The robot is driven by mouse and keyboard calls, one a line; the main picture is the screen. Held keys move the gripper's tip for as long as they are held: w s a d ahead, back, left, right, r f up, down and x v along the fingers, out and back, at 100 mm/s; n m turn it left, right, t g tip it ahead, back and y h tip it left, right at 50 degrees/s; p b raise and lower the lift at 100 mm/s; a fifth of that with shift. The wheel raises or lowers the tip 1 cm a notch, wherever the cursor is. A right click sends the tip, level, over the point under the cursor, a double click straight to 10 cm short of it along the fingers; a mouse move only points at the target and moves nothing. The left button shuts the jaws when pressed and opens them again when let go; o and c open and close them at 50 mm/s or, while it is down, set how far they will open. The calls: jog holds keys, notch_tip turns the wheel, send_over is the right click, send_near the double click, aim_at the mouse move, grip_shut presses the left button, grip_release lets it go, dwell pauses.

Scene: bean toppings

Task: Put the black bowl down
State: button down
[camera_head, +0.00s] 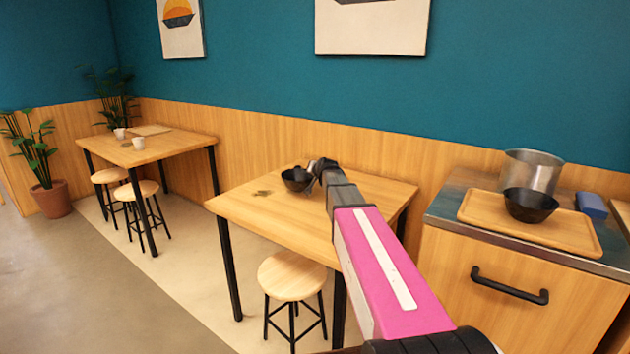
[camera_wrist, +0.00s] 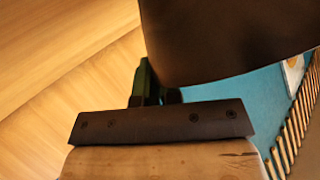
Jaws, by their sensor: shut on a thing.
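A black bowl (camera_head: 296,180) is at my gripper (camera_head: 316,168), over the middle table (camera_head: 285,216). My gripper is shut on this bowl at its right side. In the wrist view the bowl (camera_wrist: 230,40) is a large dark shape at the top, with my gripper (camera_wrist: 155,88) at its lower left edge. The bowl looks about upright in the head view. I cannot tell whether its base touches the tabletop. A second black bowl (camera_head: 530,205) stands on a wooden tray (camera_head: 480,212) at the right, away from my gripper.
A small dark patch (camera_head: 262,193) lies on the tabletop left of the held bowl. A stool (camera_head: 292,276) stands at the table's front. A metal pot (camera_head: 532,168) and a blue block (camera_head: 591,205) are on the right counter. The table's front left is clear.

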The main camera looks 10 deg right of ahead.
jog(key=shift+f, duration=1.5)
jog(key=shift+f, duration=0.15)
jog(key=c, duration=1.3)
grip_release()
jog(key=v, duration=1.2)
